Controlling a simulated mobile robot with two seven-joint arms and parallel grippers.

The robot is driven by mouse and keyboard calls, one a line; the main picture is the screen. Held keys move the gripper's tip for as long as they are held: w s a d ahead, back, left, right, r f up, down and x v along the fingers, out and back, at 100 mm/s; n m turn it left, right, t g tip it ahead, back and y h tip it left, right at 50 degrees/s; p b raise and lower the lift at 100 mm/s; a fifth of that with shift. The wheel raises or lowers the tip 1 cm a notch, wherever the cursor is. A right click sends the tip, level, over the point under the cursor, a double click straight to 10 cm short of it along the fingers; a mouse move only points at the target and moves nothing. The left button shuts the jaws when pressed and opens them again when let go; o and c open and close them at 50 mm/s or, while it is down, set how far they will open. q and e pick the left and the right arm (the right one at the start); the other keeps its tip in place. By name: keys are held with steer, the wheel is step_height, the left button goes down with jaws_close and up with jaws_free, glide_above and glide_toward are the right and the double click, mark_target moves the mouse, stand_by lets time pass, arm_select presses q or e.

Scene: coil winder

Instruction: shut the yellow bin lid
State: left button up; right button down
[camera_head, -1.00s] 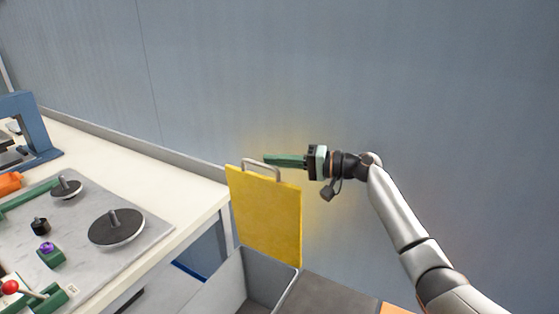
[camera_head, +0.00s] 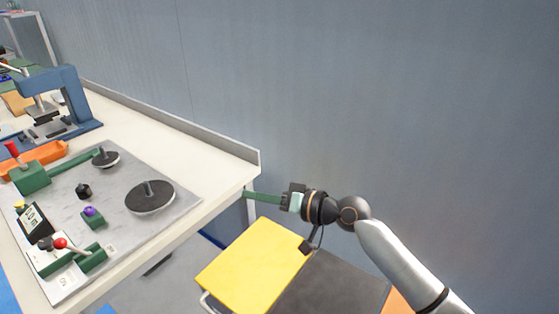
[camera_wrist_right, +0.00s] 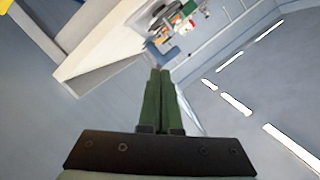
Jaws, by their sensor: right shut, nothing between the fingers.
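The yellow bin lid (camera_head: 255,264) lies about flat over the grey bin in the head view, and the bin's opening is hidden. Its metal handle (camera_head: 208,303) shows at the lid's near left edge. My right gripper (camera_head: 248,194) is above and beyond the lid's far edge, its green fingers pointing left toward the table's corner. In the right wrist view the two green fingers (camera_wrist_right: 157,98) are together with nothing between them. My left gripper is not in view.
The white workbench (camera_head: 225,165) is at left, its corner close to my right fingertips. On it stand a grey winder plate (camera_head: 120,222) with black discs and a blue press (camera_head: 62,100). A dark grey surface (camera_head: 340,287) lies right of the lid. A blue-grey wall is behind.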

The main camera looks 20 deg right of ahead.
arm_select(q)
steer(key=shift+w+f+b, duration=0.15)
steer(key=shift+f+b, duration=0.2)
steer(key=shift+b, duration=0.4)
arm_select(e)
steer(key=s+a+f+n+h, duration=0.1)
steer(key=s+a+f+n, duration=0.1)
steer(key=a+f, duration=0.4)
steer(key=s+a+f+n+h, duration=0.1)
steer(key=s+a+f+n, duration=0.2)
steer(key=f, duration=1)
steer(key=shift+s+a+t, duration=0.4)
steer(key=shift+s+a, duration=0.9)
steer(key=shift+a, duration=0.75)
steer(key=shift+d, duration=0.1)
